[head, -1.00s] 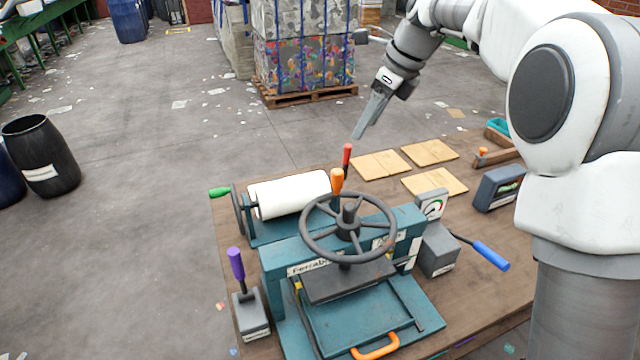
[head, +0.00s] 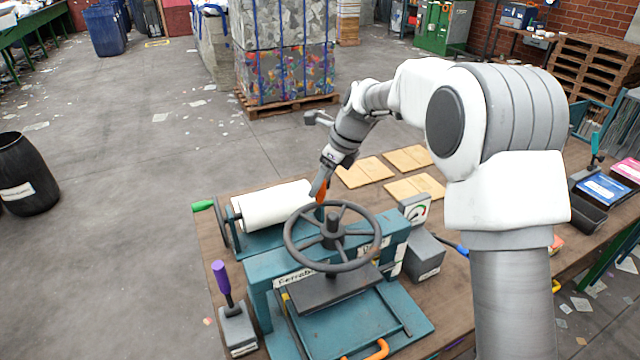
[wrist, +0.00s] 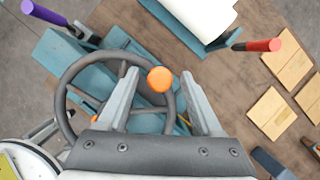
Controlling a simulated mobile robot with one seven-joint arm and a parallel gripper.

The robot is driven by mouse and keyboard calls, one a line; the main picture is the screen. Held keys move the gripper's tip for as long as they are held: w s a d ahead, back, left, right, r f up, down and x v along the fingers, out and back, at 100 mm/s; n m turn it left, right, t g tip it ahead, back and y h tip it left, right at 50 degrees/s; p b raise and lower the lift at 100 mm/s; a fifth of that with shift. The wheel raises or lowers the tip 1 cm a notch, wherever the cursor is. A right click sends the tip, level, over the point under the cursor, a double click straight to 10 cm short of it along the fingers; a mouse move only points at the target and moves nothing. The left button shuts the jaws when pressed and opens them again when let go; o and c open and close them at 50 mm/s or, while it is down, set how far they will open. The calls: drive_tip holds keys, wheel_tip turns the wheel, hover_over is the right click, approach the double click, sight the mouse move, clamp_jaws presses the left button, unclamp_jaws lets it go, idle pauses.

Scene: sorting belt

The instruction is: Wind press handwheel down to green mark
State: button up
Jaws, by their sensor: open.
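The press (head: 262,272) is a teal frame on the table with a dark handwheel (head: 352,265) on top. An orange knob (head: 321,192) stands up from the wheel's far rim. My gripper (head: 318,188) is at this knob and partly overlaps it. In the wrist view my gripper (wrist: 160,76) is open, with the orange knob (wrist: 160,80) between its fingertips and a gap on both sides. The handwheel (wrist: 63,90) lies below the fingers there.
A white roller (head: 272,206) with a green-handled crank lies behind the press. A purple-handled lever (head: 222,280) stands at the left. A red-handled lever (wrist: 262,45) shows in the wrist view. Wooden plates (head: 415,187) lie behind on the table.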

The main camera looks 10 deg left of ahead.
drive_tip(key=shift+a+f, duration=0.3)
drive_tip(key=shift+f, duration=0.35)
drive_tip(key=shift+w, duration=0.1)
clamp_jaws()
idle(0.9)
